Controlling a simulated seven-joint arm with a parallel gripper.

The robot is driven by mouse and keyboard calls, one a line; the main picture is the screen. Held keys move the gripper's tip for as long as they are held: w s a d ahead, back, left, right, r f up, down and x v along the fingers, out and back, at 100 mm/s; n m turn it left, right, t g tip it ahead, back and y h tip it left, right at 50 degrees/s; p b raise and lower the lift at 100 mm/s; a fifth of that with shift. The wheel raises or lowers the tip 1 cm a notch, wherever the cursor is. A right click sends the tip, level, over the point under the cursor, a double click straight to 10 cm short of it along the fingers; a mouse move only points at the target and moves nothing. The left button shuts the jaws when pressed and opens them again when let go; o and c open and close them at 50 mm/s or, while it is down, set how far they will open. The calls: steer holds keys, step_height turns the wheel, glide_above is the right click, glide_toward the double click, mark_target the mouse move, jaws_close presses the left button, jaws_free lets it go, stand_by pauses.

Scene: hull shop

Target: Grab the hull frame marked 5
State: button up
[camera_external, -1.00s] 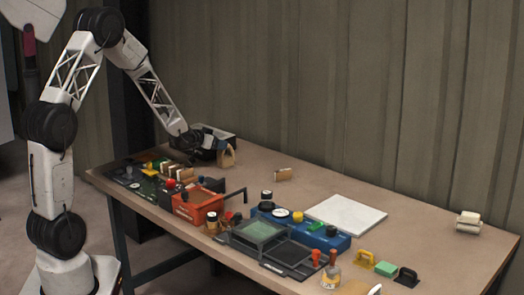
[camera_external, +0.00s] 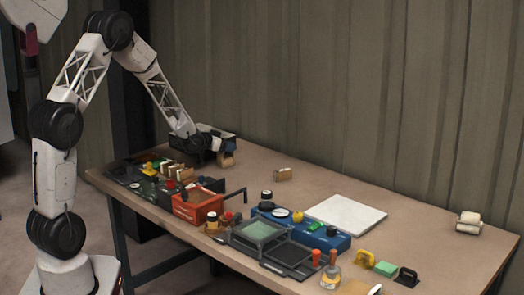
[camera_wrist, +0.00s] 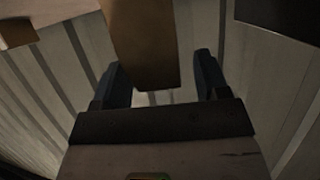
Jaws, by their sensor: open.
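My gripper (camera_external: 226,149) is at the far left part of the table, beside a small tan wooden hull frame (camera_external: 226,161). In the wrist view my gripper (camera_wrist: 160,64) is open, with dark blue fingers on either side of a brown wooden piece (camera_wrist: 142,35), likely that frame. A gap shows at the right finger; I cannot tell contact. No number can be read on it. Another tan frame (camera_external: 283,174) stands alone to its right. Several similar wooden pieces (camera_external: 179,171) stand in a row at the left. Their marks are too small to read.
A black box (camera_external: 206,158) stands behind my gripper. An orange-red toolbox (camera_external: 197,207), a blue case (camera_external: 318,236) and a white board (camera_external: 345,214) lie nearer the front and right. The table's back right is mostly clear, apart from pale rolls (camera_external: 469,223).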

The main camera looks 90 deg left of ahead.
steer(key=shift+x, duration=0.95)
steer(key=shift+r, duration=0.1)
jaws_close()
